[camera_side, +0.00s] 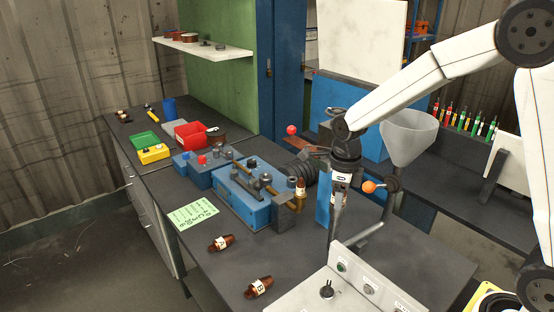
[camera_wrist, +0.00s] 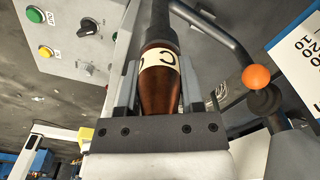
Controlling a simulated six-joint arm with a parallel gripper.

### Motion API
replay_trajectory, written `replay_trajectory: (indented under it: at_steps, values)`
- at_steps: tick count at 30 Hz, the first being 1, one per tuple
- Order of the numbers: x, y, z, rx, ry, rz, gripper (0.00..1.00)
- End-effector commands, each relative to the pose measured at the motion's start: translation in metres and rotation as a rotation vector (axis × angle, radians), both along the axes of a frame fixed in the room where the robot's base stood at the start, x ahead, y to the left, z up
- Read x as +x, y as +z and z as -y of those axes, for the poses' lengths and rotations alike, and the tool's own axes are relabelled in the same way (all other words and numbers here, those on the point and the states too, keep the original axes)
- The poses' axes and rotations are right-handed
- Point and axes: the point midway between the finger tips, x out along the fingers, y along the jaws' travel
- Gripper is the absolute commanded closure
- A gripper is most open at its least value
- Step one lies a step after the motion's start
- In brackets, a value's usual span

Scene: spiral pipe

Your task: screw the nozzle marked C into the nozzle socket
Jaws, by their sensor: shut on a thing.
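The nozzle marked C (camera_wrist: 160,95) is brown with a cream label band, and it sits between the two fingers of my gripper (camera_wrist: 160,68) in the wrist view. My gripper is shut on it. The nozzle's far end meets a dark round part (camera_wrist: 159,28), which may be the nozzle socket; whether the threads are engaged cannot be seen. In the side view my gripper (camera_side: 336,222) points down beside the grey control panel, and the held nozzle cannot be made out there.
Two other brown nozzles, (camera_side: 221,242) and (camera_side: 259,287), lie on the dark bench. A brown labelled piece (camera_side: 300,190) stands by the blue machine (camera_side: 243,195). An orange-knobbed lever (camera_wrist: 256,78) is close on the right. The control panel (camera_side: 345,290) stands at the front.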

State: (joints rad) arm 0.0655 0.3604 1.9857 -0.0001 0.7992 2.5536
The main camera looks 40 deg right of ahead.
Motion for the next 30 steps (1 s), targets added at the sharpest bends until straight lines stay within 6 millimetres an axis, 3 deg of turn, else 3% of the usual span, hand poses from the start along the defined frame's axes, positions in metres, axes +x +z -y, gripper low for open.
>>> replay_trajectory:
  at_steps: [5, 6, 9, 22, 30]
  values:
    - [0.0, 0.0, 0.0, 0.001, -0.005, 0.0, 1.0]
    - [0.0, 0.0, 0.0, 0.0, -0.004, 0.001, 0.42]
    - [0.001, 0.0, 0.0, 0.001, -0.003, 0.002, 0.11]
    - [0.001, 0.004, 0.0, 0.0, 0.0, 0.004, 0.11]
    - [0.001, 0.028, 0.0, 0.0, 0.0, 0.006, 0.11]
